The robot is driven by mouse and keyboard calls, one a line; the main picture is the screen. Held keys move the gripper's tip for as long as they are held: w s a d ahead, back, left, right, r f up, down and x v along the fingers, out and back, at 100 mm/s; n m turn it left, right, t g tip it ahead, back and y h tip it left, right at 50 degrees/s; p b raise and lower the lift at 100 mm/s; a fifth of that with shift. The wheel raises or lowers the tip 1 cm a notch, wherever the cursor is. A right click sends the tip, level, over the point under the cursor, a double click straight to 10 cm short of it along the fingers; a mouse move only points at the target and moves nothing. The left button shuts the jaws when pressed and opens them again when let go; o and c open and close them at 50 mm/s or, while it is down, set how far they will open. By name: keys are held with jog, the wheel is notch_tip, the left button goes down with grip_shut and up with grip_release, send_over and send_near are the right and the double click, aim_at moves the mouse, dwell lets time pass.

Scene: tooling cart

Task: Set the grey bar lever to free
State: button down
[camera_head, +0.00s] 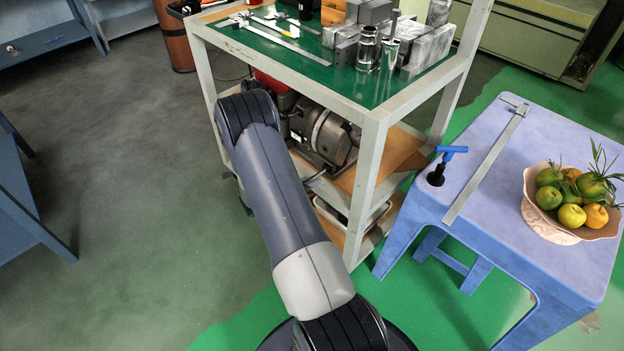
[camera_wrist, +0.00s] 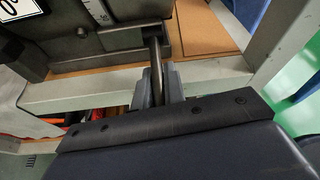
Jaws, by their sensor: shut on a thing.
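In the wrist view a dark grey bar lever (camera_wrist: 157,52) comes down from the front of a grey machine (camera_wrist: 98,45). My gripper (camera_wrist: 158,84) has its two grey fingers on either side of the bar and is shut on its lower part. The head view shows the machine (camera_head: 325,132) on the cart's shelf under the green top. I cannot read any lever position marks.
The cart's pale frame (camera_head: 375,185) stands close around the machine, with a post to its right. A blue stool (camera_head: 560,130) at right bears a fruit bowl (camera_head: 552,222), a long metal caliper (camera_head: 487,165) and a blue-handled valve (camera_head: 437,172). The floor at left is clear.

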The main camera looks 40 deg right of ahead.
aim_at(318, 175)
notch_tip(318, 175, up, 3)
jog(key=y+p, duration=0.3)
jog(key=p, duration=0.1)
jog(key=shift+d+y, duration=0.1)
jog(key=shift+y, duration=0.2)
jog(key=p, duration=0.1)
jog(key=y+p, duration=0.1)
jog(key=p, duration=0.1)
jog(key=shift+d+r+y, duration=0.15)
jog(key=shift+r+y, duration=0.15)
jog(key=shift+r, duration=0.1)
jog(key=shift+r+y+p, duration=0.1)
jog(key=shift+y+p, duration=0.4)
jog(key=shift+p, duration=0.1)
jog(key=shift+d, duration=0.1)
jog(key=c, duration=1.5)
grip_release()
jog(key=p+v, duration=0.1)
jog(key=v, duration=0.9)
jog(key=shift+w+a+r, duration=0.1)
jog(key=shift+a+r, duration=0.15)
